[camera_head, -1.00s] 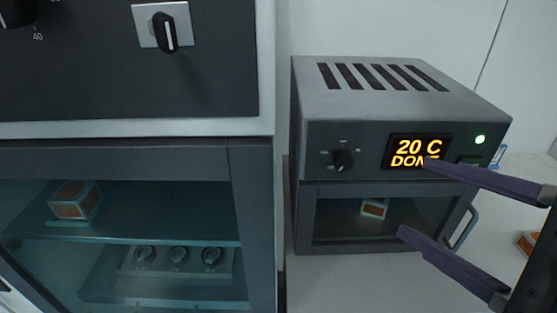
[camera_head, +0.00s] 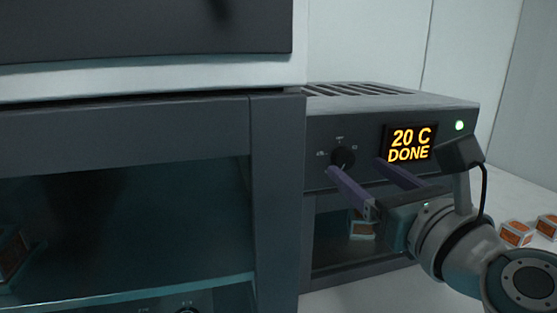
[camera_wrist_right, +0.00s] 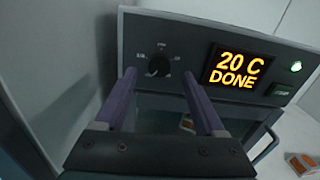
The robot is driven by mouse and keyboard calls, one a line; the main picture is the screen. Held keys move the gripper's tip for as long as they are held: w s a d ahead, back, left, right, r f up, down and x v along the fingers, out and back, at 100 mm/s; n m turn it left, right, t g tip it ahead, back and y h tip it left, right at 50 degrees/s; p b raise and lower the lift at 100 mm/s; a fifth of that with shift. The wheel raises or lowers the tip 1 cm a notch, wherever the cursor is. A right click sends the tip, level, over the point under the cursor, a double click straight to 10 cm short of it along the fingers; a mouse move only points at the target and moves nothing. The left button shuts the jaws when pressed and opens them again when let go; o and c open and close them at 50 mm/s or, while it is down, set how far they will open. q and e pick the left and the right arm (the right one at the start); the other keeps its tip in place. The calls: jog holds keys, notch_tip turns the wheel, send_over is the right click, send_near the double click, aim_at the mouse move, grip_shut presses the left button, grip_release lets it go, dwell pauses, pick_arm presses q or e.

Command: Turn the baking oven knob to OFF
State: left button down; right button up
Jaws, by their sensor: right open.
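The baking oven (camera_head: 460,112) is the small grey unit on the right, with a display (camera_head: 409,143) reading "20 C DONE" and a lit green lamp. Its black knob (camera_head: 343,156) sits left of the display and also shows in the right wrist view (camera_wrist_right: 159,65). My right gripper (camera_head: 355,164) is open and empty, its two purple fingers pointing at the oven's front panel. In the wrist view the knob lies above and between the fingertips (camera_wrist_right: 160,72), with no visible contact. My left gripper is not in view.
A larger cabinet (camera_head: 275,190) with glass front stands close on the left. A small orange-and-white box (camera_head: 362,228) sits behind the oven's window. More such boxes (camera_head: 515,234) lie on the surface at right. The oven's door handle (camera_wrist_right: 266,146) sticks out at right.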

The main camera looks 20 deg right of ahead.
aim_at(343, 158)
jog(key=shift+w, duration=1.4)
jog(key=shift+c, duration=0.4)
grip_shut()
